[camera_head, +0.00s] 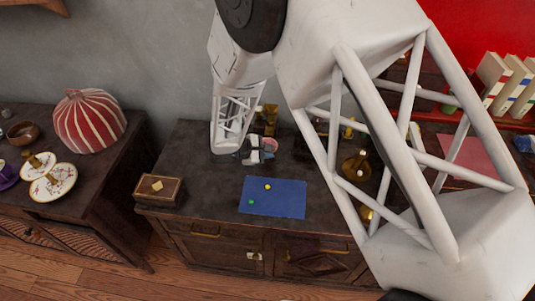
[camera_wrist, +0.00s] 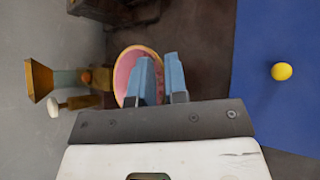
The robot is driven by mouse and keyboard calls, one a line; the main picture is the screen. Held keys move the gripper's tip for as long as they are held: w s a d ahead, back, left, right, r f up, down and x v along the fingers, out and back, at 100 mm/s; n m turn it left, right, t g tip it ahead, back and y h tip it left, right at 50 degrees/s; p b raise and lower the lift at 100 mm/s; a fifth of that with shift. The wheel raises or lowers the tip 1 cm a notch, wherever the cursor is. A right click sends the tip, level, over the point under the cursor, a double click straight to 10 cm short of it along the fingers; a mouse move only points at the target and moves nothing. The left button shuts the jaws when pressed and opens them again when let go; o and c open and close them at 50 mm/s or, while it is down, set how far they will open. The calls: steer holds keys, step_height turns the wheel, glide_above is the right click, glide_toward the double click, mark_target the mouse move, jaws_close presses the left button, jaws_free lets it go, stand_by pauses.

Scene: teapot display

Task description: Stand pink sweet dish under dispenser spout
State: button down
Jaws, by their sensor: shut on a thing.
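The pink sweet dish (camera_wrist: 126,70), round with a pale gold rim, is in the wrist view, partly hidden behind my blue fingers. My gripper (camera_wrist: 161,62) is shut on the dish at its rim side. In the head view the pink dish (camera_head: 270,145) shows beside my gripper (camera_head: 259,150), near the back of the dark cabinet. The brass dispenser (camera_head: 270,122) stands just behind it. In the wrist view the dispenser (camera_wrist: 65,79), with a funnel, a teal body and a white knob, lies left of the dish. I cannot tell whether the spout is over the dish.
A blue mat (camera_head: 272,207) with a yellow ball (camera_head: 267,187) and a green ball (camera_head: 251,202) lies in front. A wooden box (camera_head: 158,190) stands at the front left corner. My arm hides much of the cabinet's right side. The top left of the mat is clear.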

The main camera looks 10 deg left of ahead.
steer(key=shift+f, duration=0.2)
steer(key=shift+f, duration=1.95)
steer(key=shift+w, duration=3.7)
steer(key=shift+f, duration=0.3)
steer(key=c, duration=1.1)
jaws_free()
